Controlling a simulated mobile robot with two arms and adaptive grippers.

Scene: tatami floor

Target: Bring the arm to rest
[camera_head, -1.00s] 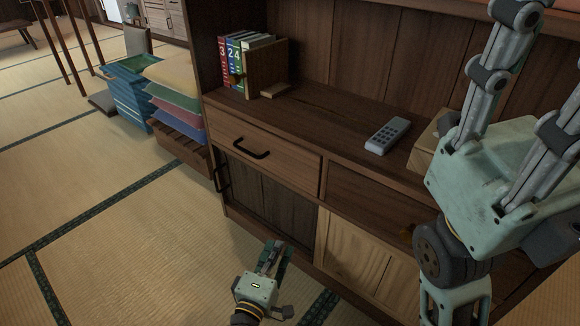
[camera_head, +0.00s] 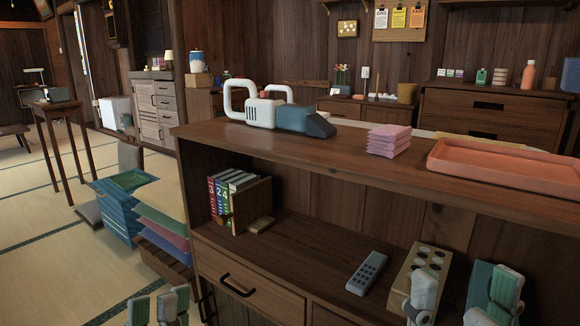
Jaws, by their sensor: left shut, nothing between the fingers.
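In the head view my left gripper (camera_head: 157,306) shows only its fingertips at the bottom left edge, below the stacked trays. It is shut and holds nothing. My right gripper (camera_head: 464,298) shows its fingertips at the bottom right, in front of the cabinet shelf. Its fingers stand apart with nothing seen between them, so it looks open. Both arms and palms are below the picture.
The wooden cabinet (camera_head: 350,160) fills the right half. Its top bears a white-handled tool (camera_head: 262,112), pink cloths (camera_head: 389,140) and an orange tray (camera_head: 500,172). Its shelf holds books (camera_head: 223,199), a remote (camera_head: 367,272) and a box with holes (camera_head: 431,258). Tatami floor is free at left.

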